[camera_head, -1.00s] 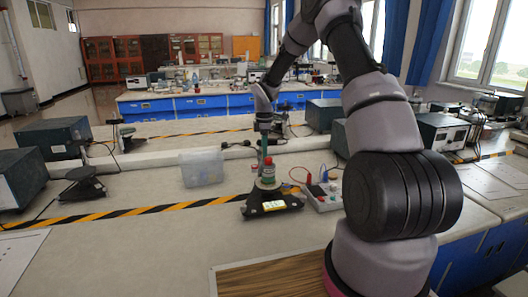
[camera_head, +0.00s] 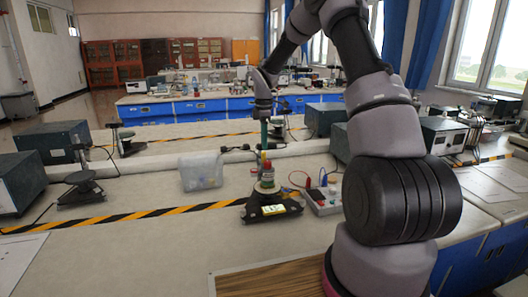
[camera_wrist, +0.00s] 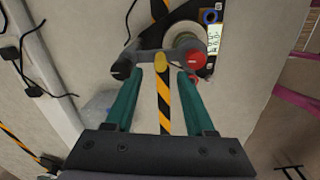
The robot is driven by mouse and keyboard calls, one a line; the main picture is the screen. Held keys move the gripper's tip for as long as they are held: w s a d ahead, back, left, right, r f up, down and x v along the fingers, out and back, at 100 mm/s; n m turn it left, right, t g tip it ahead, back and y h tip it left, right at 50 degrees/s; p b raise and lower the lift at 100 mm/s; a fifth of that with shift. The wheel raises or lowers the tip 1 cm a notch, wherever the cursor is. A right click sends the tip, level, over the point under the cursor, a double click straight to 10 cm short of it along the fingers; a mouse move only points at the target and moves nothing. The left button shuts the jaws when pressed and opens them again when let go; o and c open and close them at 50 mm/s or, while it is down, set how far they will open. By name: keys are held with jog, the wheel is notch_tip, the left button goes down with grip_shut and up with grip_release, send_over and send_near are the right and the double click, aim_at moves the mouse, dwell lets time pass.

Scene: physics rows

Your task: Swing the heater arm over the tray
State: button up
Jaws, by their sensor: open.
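The black device (camera_head: 275,212) with a lit display stands on the bench in the head view. Its round pale tray (camera_wrist: 182,36) shows beside the display in the wrist view. The red-disc end overlaps the tray's lower edge. In the head view my gripper (camera_head: 264,133) hangs above the device.
A clear plastic bin (camera_head: 201,171) stands left of the device. A grey box with red and blue terminals (camera_head: 322,199) and cables is close at right. Striped tape (camera_head: 130,214) crosses the bench.

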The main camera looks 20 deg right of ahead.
jog(key=shift+r, duration=2.3)
jog(key=s+r+m+t, duration=0.3)
jog(key=s+r+m, duration=0.7)
jog(key=s+r, duration=0.75)
jog(key=s+r+m+t+y, duration=0.1)
jog(key=s+r+m+t, duration=0.1)
jog(key=s+m, duration=0.3)
jog(key=s+r+m+t+y, duration=0.1)
jog(key=s+m, duration=0.4)
jog(key=s, duration=0.9)
jog(key=shift+r+m+t, duration=0.3)
jog(key=shift+r+t, duration=0.2)
jog(key=shift+t, duration=0.1)
